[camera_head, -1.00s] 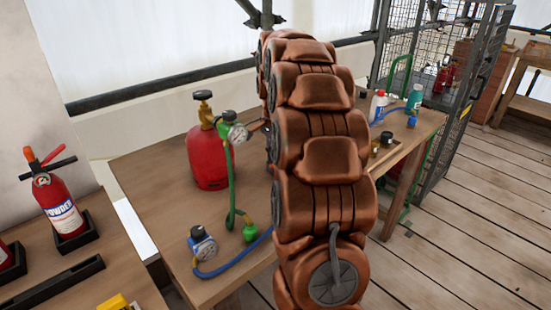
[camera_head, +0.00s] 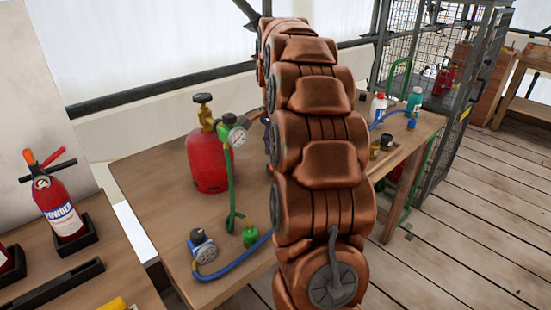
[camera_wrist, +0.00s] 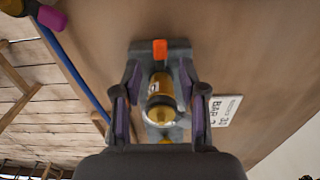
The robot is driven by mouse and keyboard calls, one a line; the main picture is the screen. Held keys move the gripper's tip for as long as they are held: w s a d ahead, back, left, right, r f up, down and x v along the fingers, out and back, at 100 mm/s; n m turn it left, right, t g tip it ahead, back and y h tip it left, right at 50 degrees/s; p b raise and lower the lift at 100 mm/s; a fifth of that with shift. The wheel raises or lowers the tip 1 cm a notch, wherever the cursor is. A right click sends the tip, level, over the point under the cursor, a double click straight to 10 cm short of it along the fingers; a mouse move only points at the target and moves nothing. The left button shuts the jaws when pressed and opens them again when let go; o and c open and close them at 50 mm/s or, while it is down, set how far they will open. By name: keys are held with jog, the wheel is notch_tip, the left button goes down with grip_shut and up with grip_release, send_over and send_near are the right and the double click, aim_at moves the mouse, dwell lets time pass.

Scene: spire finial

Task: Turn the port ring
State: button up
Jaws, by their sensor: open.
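In the wrist view, a brass fitting with a ring-like rounded end (camera_wrist: 160,108) stands on a grey mount (camera_wrist: 146,50) with an orange tab (camera_wrist: 160,48). I take this fitting to carry the port ring, but I cannot tell its turned position. My gripper (camera_wrist: 159,88) is open, with one purple-padded finger on each side of the fitting. I see small gaps, and cannot tell whether either pad touches. In the head view my arm hides the gripper and the fitting.
A red gas cylinder (camera_head: 208,160) with gauge and green hose stands on the wooden table (camera_head: 150,170). A blue regulator (camera_head: 201,243) lies near its front edge. A white card marked BAR (camera_wrist: 225,108) lies right of the mount. A blue hose (camera_wrist: 84,88) runs left.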

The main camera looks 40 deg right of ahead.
notch_tip(320, 180, up, 8)
jog(key=shift+r, duration=0.2)
dwell(0.3)
dwell(0.6)
